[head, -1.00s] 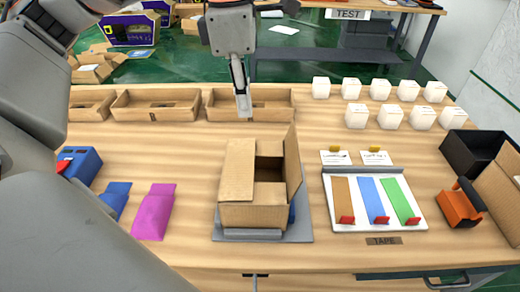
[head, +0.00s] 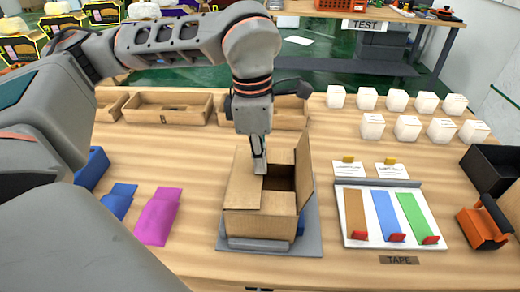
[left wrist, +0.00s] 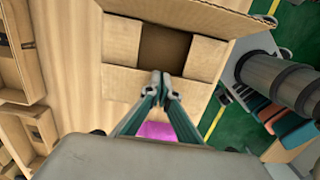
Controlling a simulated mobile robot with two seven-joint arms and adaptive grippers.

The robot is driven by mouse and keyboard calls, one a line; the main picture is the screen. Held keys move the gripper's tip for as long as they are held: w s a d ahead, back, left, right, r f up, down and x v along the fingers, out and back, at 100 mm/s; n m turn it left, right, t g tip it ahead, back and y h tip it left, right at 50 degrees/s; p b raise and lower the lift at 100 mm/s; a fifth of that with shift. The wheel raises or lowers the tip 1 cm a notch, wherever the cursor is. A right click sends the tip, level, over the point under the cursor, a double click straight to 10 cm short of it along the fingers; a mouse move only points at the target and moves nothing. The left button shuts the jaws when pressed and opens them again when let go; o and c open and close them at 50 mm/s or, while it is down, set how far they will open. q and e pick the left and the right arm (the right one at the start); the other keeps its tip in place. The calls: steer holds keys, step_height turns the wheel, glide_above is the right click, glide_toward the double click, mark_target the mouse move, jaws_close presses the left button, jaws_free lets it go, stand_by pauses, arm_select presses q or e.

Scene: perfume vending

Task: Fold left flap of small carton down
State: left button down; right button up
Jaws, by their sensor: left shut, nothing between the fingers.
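The small brown carton (head: 258,224) stands on a grey plate (head: 312,232) in the middle of the table. Its left flap (head: 243,190) lies inward over the left part of the top. Its right flap (head: 304,172) stands up. The top is partly open between them, and two end flaps lie inward in the left wrist view, one on the left (left wrist: 122,40) and one on the right (left wrist: 206,55). My left gripper (head: 259,168) points down, shut and empty, with its fingertips at the left flap's inner edge. Whether they touch it is unclear. My right gripper is out of view.
Open brown trays (head: 168,108) line the back left. Several white boxes (head: 408,127) stand at the back right. A white board with coloured strips (head: 386,216) and an orange tape dispenser (head: 484,226) are right. Blue and magenta (head: 157,217) pouches lie left.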

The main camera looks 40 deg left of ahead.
arm_select(q)
steer(key=shift+f, duration=0.2)
steer(key=shift+d+f, duration=0.15)
steer(key=shift+f, duration=0.6)
steer(key=shift+r+p, duration=0.55)
steer(key=shift+r, duration=0.3)
steer(key=shift+w, duration=0.1)
